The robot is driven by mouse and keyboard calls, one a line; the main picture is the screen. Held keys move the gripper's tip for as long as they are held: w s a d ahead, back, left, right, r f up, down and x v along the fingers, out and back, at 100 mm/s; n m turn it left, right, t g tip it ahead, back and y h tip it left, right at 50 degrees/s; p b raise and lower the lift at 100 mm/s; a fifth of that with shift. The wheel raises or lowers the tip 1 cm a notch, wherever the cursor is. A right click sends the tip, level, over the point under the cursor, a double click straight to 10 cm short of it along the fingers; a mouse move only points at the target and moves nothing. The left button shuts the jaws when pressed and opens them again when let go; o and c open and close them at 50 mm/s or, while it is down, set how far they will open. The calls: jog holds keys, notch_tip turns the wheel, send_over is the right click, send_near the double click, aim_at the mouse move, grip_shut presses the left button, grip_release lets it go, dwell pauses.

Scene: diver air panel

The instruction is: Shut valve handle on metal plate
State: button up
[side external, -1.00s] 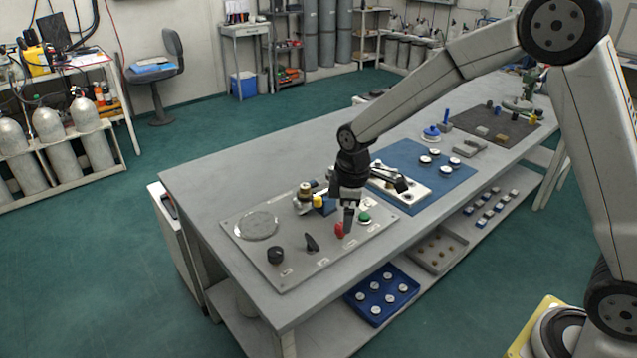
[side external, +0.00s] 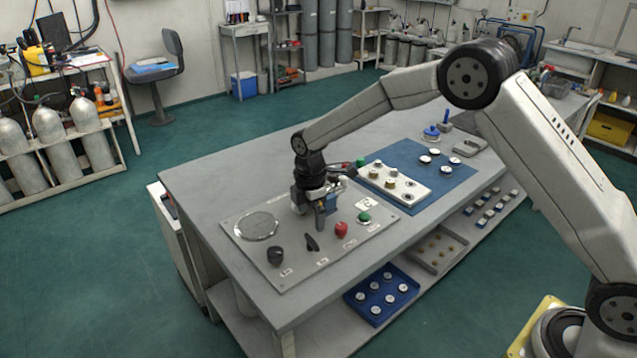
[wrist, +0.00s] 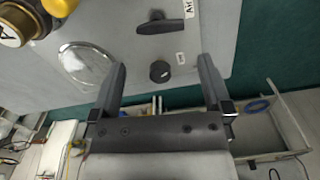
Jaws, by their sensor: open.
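The grey metal plate (side external: 290,262) lies on the near end of the table. A black lever handle (side external: 312,242) stands on it, between a black round knob (side external: 275,255) and a red button (side external: 341,229). A brass-coloured fitting (wrist: 12,26) with a yellow part (wrist: 60,5) shows at the top left of the wrist view; my arm mostly hides it in the side view. My gripper (side external: 321,226) is pointing down over the plate, just behind the black lever. In the wrist view the fingers are apart and empty, with the lever (wrist: 160,27) beyond their tips.
A round glass-covered dial (side external: 256,226) sits at the plate's left, and a green button (side external: 363,217) at its right. A white block (side external: 395,182) with knobs is on a blue mat (side external: 455,178) farther right.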

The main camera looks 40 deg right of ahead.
aim_at(311, 240)
jog(key=shift+f, duration=3.55)
jog(key=c, duration=0.9)
